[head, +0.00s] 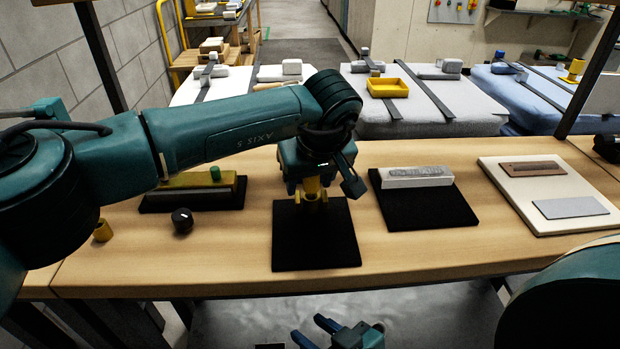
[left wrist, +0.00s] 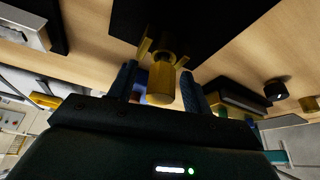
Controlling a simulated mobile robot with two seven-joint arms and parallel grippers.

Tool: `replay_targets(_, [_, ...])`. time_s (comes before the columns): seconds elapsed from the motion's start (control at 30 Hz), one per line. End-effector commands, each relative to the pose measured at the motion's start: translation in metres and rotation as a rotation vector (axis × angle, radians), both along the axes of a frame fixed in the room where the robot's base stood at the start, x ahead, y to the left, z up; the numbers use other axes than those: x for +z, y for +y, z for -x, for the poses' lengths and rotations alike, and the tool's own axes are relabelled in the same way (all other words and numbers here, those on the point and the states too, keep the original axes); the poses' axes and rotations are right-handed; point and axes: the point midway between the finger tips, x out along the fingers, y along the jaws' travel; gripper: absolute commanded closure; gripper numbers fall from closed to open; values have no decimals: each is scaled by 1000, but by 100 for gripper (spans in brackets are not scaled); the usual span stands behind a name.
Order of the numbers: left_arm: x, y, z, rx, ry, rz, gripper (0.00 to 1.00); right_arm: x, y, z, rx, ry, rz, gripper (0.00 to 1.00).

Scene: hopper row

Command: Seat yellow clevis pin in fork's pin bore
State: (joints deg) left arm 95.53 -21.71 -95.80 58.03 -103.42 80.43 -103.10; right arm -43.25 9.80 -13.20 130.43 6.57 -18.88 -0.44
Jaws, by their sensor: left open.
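The yellow fork (head: 325,196) is on a black mat (head: 316,248) at the middle of the bench, partly hidden under my left gripper (head: 312,190). In the left wrist view its prongs (left wrist: 146,47) show beyond the fingers. The yellow clevis pin (left wrist: 161,88), a stepped cylinder with a thicker near end, lies between the blue fingers of my left gripper (left wrist: 158,80) and lines up with the fork. The fingers are open, with a gap beside the pin. How deep the pin is in the bore cannot be told. My right gripper (head: 315,332) is open and empty at the bottom edge.
A black knob (head: 182,220) and a small yellow cylinder (head: 103,231) stand on the left. A yellow block (head: 190,181) lies behind them on a black mat. A pale block (head: 415,177) and a cream board (head: 515,205) with plates lie to the right. The bench front is clear.

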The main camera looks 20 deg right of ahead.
Motion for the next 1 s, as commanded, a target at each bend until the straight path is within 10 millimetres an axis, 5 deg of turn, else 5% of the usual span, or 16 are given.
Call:
replay_targets(0.03, [0,0,0,0,0,0,50,12,-4,3,-8,-27,1,64])
replay_targets(0.5, [103,4,42,-1,-3,0,50,10,-2,1,-4,-14,-1,64])
replay_targets(1.0, [122,4,50,0,0,0,50,9,-1,0,-3,-10,-1,64])
